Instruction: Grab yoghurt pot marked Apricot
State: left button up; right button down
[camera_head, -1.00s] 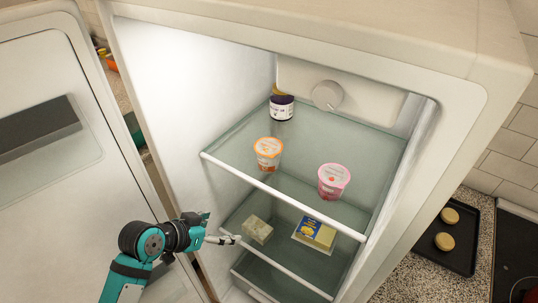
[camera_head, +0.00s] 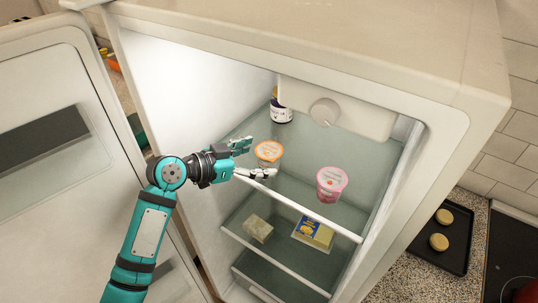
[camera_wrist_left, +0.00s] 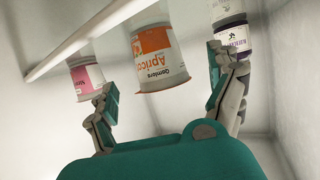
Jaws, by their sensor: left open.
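The Apricot yoghurt pot (camera_head: 268,151) has an orange lid and stands on the upper glass shelf (camera_head: 310,160) of the open fridge. In the left wrist view the pot (camera_wrist_left: 153,58) shows an orange label reading "Apricot", upside down. My left gripper (camera_head: 262,158) is open at the front of this shelf, its fingers spread on either side of the pot. In the left wrist view the pot lies ahead of the gap between the left gripper's fingertips (camera_wrist_left: 163,75); contact is not visible. My right gripper is not in view.
A pink yoghurt pot (camera_head: 331,184) stands to the right on the same shelf. A dark-labelled jar (camera_head: 281,107) stands behind. A white rail (camera_head: 305,210) edges the shelf. A butter pack (camera_head: 313,233) and a pale block (camera_head: 258,228) lie on the shelf below.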

pick_arm(q)
jog(key=p+x, duration=0.1)
jog(key=x, duration=0.2)
jog(key=shift+w+d+f, duration=0.15)
jog(key=shift+d+f, duration=0.15)
jog(key=shift+w+d+f, duration=0.2)
jog(key=shift+a, duration=0.1)
jog(key=shift+c, duration=0.5)
jog(key=shift+s, duration=0.1)
jog(key=shift+c, duration=1.1)
jog(key=c, duration=1.1)
